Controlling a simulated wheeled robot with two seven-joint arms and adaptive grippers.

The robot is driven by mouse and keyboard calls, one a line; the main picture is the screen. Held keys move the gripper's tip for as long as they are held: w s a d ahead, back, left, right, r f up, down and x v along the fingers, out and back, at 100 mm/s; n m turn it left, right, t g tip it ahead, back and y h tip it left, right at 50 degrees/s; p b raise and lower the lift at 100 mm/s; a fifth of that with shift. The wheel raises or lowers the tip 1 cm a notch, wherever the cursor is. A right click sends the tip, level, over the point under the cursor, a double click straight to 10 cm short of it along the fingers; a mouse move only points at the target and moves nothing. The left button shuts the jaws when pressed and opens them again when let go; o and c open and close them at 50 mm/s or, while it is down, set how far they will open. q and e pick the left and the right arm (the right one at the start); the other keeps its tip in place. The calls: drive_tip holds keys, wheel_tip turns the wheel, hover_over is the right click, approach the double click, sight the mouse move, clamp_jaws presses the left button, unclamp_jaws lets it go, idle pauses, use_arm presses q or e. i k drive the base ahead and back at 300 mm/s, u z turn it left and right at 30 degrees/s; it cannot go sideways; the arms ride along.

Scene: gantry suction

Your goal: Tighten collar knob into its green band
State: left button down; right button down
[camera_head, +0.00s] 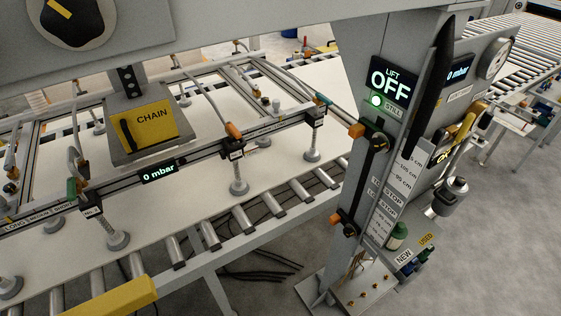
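A grey column (360,60) stands right of centre with a printed scale strip (405,160) in cm and labels that end in "STOP". An upper black round knob (379,144) with an orange piece (356,131) sits on the column's edge. A lower black knob (350,230) with an orange piece (336,217) sits below it. Either may be the collar knob; I cannot tell which. No green band is clear on either at this size. Neither of my grippers is in view.
The column carries a "LIFT OFF" display (391,82) with a lit green lamp, and a long black bar (436,90). A base plate (375,285) holds small fittings. Left is a suction frame over a pale board (190,195) on a roller conveyor (265,213). Grey floor is open at lower right.

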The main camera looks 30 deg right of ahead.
sight(223, 153)
drive_tip(key=z, duration=1.95)
drive_tip(key=k, duration=1.3)
drive_tip(key=u, duration=1.6)
drive_tip(key=i, duration=0.5)
drive_tip(key=z, duration=0.05)
